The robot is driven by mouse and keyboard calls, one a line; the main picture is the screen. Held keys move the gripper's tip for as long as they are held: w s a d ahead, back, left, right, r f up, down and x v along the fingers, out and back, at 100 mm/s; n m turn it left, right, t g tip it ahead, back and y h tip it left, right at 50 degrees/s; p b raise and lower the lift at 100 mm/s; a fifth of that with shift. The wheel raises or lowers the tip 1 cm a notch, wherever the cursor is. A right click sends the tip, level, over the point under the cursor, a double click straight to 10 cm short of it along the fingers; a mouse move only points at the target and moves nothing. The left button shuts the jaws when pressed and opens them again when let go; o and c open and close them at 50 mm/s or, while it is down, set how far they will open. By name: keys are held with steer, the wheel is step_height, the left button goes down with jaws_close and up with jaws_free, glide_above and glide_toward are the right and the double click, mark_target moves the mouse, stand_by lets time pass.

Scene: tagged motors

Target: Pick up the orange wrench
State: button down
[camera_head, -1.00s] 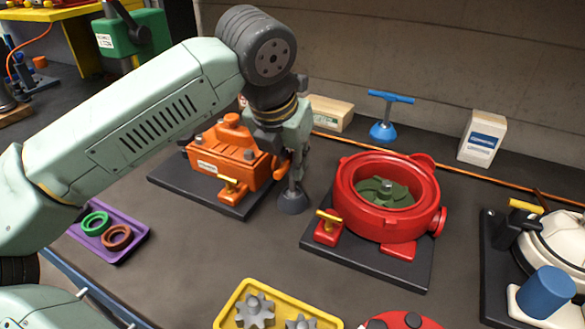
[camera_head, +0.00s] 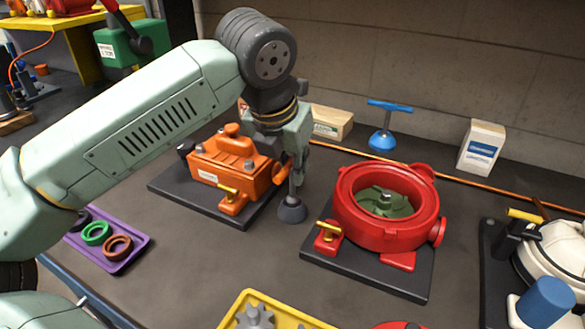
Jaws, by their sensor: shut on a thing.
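My gripper (camera_head: 295,178) points down just right of the orange motor (camera_head: 235,168), close to its right end. It appears shut on an upright grey tool whose dark flared foot (camera_head: 291,211) shows at the bench top. The tool's upper part is hidden by the gripper, and I cannot tell whether the foot touches the bench. I cannot clearly make out an orange wrench. An orange patch (camera_head: 283,166) shows against the gripper's left side, but I cannot tell whether it belongs to the motor or to a tool.
A red pump housing (camera_head: 387,236) stands on a dark plate to the right. A blue T-handled tool (camera_head: 385,139) and boxes stand behind. A purple tray (camera_head: 127,259) with rings is at left. A yellow tray (camera_head: 233,304) is in front. Bare bench lies between.

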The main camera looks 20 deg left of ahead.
step_height(320, 180, up, 3)
steer(key=shift+p, duration=0.55)
steer(key=s+b, duration=0.3)
steer(key=s, duration=1.3)
steer(key=shift+a+r, duration=0.2)
steer(key=shift+r, duration=0.25)
steer(key=c, duration=2.2)
jaws_free()
jaws_close()
